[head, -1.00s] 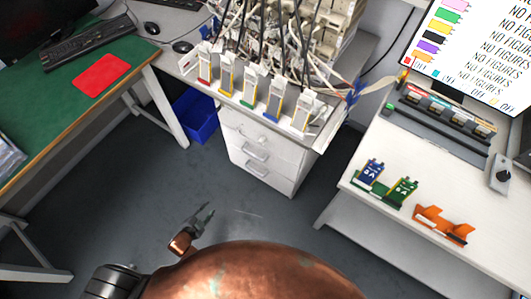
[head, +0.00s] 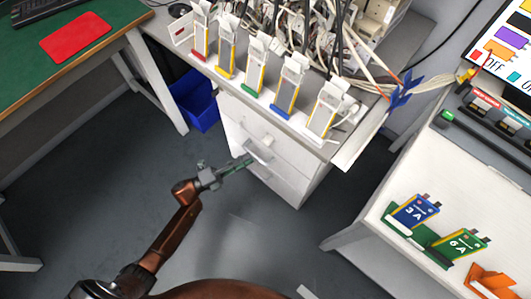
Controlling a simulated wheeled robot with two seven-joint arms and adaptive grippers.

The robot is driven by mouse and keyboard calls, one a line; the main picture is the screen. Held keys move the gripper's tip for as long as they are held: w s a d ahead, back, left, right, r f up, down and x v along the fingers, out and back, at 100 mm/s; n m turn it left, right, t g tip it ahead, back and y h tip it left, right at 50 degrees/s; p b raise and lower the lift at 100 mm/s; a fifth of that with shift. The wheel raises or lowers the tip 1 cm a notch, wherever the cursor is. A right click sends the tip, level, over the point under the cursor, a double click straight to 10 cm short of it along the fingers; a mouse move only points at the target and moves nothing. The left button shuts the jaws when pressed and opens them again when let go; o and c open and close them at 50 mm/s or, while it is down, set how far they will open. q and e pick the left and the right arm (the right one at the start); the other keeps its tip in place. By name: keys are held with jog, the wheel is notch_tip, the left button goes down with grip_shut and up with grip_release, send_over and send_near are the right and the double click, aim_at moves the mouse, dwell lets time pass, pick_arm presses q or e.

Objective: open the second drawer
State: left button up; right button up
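The white drawer cabinet (head: 300,165) stands under the back bench, its drawers stacked one above the other. The second drawer's silver bar handle (head: 259,151) shows in the middle of the front, and another handle shows lower down, partly behind my gripper. The drawer fronts look flush. My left gripper (head: 243,163) reaches in from the lower left, its fingertips close to the left end of the second handle. I cannot tell whether they touch it, or how far apart the fingers are. My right gripper is out of view.
A blue bin (head: 197,105) stands on the floor left of the cabinet. Several pouch cells stand in a row on the bench (head: 180,48) above. A white table (head: 378,215) with a blue and a green cell is at right. The floor before the cabinet is clear.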

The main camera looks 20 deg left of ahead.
aim_at(254, 154)
pick_arm(q)
jog(key=shift+b+x, duration=0.45)
jog(key=shift+x, duration=1.6)
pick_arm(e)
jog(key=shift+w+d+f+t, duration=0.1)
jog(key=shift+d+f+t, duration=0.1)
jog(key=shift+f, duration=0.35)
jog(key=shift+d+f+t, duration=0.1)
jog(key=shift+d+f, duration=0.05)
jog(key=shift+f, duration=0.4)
pick_arm(q)
jog(key=shift+f, duration=0.1)
jog(key=shift+c, duration=0.3)
grip_shut()
